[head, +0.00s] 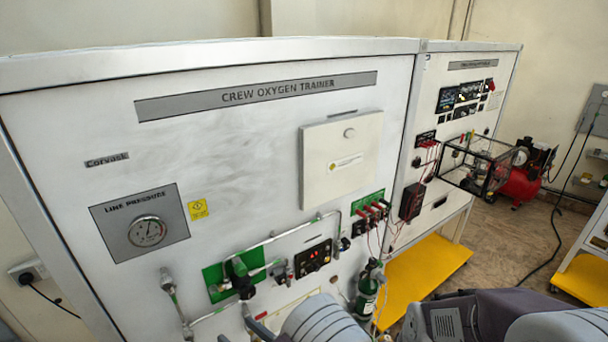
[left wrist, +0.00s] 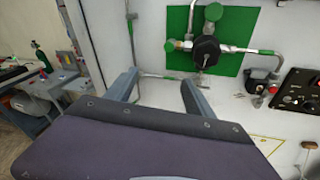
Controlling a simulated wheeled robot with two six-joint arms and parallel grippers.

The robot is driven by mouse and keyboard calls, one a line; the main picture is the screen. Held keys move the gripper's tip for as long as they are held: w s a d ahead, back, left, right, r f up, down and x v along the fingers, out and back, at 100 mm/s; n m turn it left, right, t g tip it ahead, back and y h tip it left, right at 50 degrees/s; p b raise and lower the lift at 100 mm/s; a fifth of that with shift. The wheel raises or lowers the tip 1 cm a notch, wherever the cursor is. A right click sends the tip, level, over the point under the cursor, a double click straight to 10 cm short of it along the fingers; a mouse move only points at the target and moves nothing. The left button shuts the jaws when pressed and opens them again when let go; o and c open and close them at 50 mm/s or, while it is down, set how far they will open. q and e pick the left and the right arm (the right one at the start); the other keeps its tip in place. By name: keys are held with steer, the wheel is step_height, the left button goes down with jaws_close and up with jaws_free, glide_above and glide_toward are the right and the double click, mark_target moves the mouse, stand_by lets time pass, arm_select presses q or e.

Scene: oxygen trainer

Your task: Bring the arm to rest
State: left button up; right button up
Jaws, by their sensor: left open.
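My left gripper (head: 258,324) is at the bottom of the head view, low in front of the trainer panel (head: 240,125). In the left wrist view, the left gripper (left wrist: 160,90) shows two grey fingers spread apart, with nothing between them. The fingers point at the white panel, below and left of a green plate (left wrist: 174,58) with a black valve knob (left wrist: 207,50). Whether the fingertips touch the panel is hard to tell. Parts of my arms fill the lower edge of the head view. No right gripper fingers show.
Pipes, a line pressure gauge (head: 147,231) and a red-digit control box (head: 313,260) stand out from the panel. A small green bottle (head: 367,293) hangs nearby.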

arm_select(q)
steer(key=s+a+f+n+g+h+b, duration=0.1)
steer(key=s+a+f+n+g+b, duration=0.3)
steer(key=s+f+n+g, duration=0.15)
steer(key=s+a+f+n+g+h+b, duration=0.1)
steer(key=s+a+f+n+g+b, duration=0.35)
steer(key=f+n, duration=0.2)
steer(key=s+d+f+n+g+h+b, duration=0.25)
steer(key=s+f+n+h+b, duration=0.2)
steer(key=f, duration=0.25)
steer(key=w+d+f+n+t+h+b, duration=0.3)
steer(key=w+n+h+b, duration=0.3)
steer(key=n, duration=0.6)
steer(key=shift+w+d+f+h+b, duration=0.15)
steer(key=shift+d+f+h+b, duration=0.25)
steer(key=shift+f+b, duration=0.2)
arm_select(e)
step_height(320, 180, down, 23)
steer(key=shift+w+a, duration=0.2)
arm_select(q)
steer(key=shift+d+t, duration=0.2)
steer(key=shift+t, duration=0.05)
arm_select(e)
steer(key=shift+s+d+f, duration=0.1)
steer(key=shift+s, duration=0.05)
